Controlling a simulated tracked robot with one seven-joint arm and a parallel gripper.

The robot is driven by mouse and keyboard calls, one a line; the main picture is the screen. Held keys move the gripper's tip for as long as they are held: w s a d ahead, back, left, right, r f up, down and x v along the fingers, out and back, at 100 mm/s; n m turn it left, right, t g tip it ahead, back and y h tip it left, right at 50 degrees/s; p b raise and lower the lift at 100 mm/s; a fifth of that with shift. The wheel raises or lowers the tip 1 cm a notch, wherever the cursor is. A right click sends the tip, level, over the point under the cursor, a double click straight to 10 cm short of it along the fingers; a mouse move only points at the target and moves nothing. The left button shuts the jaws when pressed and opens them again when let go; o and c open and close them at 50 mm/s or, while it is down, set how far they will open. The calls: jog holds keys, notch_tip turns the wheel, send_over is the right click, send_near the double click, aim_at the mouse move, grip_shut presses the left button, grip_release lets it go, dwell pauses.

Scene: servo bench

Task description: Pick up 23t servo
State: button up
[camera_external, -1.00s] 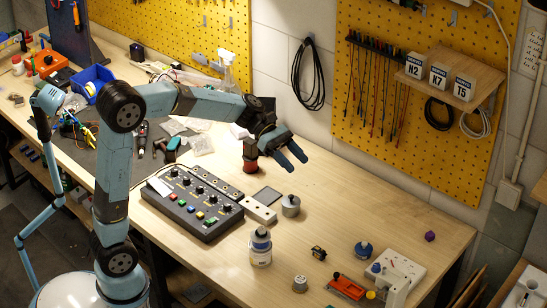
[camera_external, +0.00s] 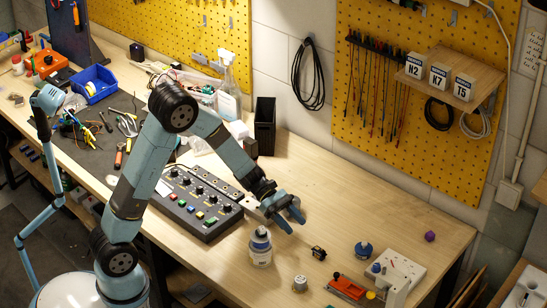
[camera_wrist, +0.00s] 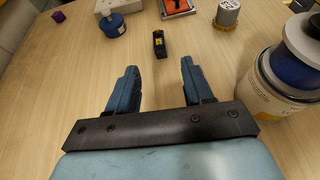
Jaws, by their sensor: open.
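The servo (camera_external: 318,253) is a small black block with yellow-orange marks, lying on the bench right of the white-and-blue jar in the external view. In the wrist view the servo (camera_wrist: 159,44) lies ahead of my fingertips, roughly between their lines and apart from them. My gripper (camera_external: 291,221) hangs above the bench, up and to the left of the servo. In the wrist view my gripper (camera_wrist: 159,75) has its two blue fingers spread with bare wood between them.
The jar (camera_external: 260,247) stands close to my gripper, at the right in the wrist view (camera_wrist: 280,90). A small metal cylinder (camera_external: 300,284), a blue-capped pot (camera_external: 363,251), an orange tool (camera_external: 346,288) and a white fixture (camera_external: 397,276) surround the servo. The control box (camera_external: 198,205) is left.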

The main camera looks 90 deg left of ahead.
aim_at(316, 247)
jog(key=x, duration=1.3)
jog(key=shift+w+d+f, duration=0.1)
jog(key=shift+w+f, duration=0.1)
jog(key=shift+f, duration=0.05)
jog(key=shift+c, duration=0.2)
grip_shut()
